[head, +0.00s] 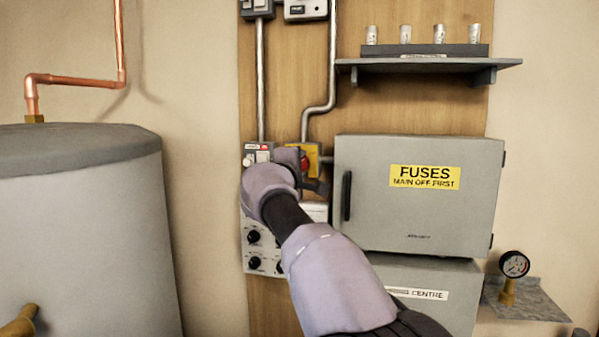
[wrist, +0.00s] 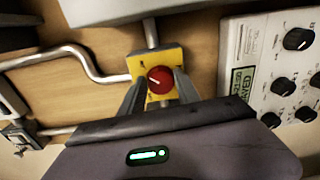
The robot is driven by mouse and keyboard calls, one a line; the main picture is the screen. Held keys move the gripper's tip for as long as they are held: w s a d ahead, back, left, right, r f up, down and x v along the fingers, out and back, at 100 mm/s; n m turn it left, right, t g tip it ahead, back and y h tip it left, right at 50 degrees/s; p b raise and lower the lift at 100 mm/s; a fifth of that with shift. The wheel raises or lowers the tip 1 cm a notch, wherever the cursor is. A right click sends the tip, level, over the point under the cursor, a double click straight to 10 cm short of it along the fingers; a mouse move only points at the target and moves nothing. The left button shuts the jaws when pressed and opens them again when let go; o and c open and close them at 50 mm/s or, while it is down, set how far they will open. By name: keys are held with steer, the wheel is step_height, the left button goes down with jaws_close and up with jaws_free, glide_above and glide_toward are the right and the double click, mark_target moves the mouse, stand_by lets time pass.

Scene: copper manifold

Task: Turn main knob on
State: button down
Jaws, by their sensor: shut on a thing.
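The main knob is a round red knob (wrist: 160,79) on a yellow plate (wrist: 143,64), seen in the middle of the wrist view. In the head view the red knob (head: 304,161) shows only in part on its yellow plate (head: 314,151), with my arm in front of it. My gripper (wrist: 160,84) has one finger on each side of the red knob and is shut on it. In the head view my gripper (head: 312,180) is mostly hidden behind my wrist. The small marks on the yellow plate are too small to read.
A grey fuse box (head: 420,215) labelled "FUSES MAIN OFF FIRST" stands just right of my gripper. A white panel with black knobs (head: 255,250) is below left. A shelf (head: 430,63) with fuses is above. A grey tank (head: 85,230) stands at left.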

steer(key=shift+m, duration=0.4)
steer(key=c, duration=0.9)
jaws_free()
steer(key=s+a+b, duration=0.2)
steer(key=s+b, duration=0.2)
steer(key=s, duration=1.3)
steer(key=shift+s+a, duration=0.15)
steer(key=shift+a, duration=0.05)
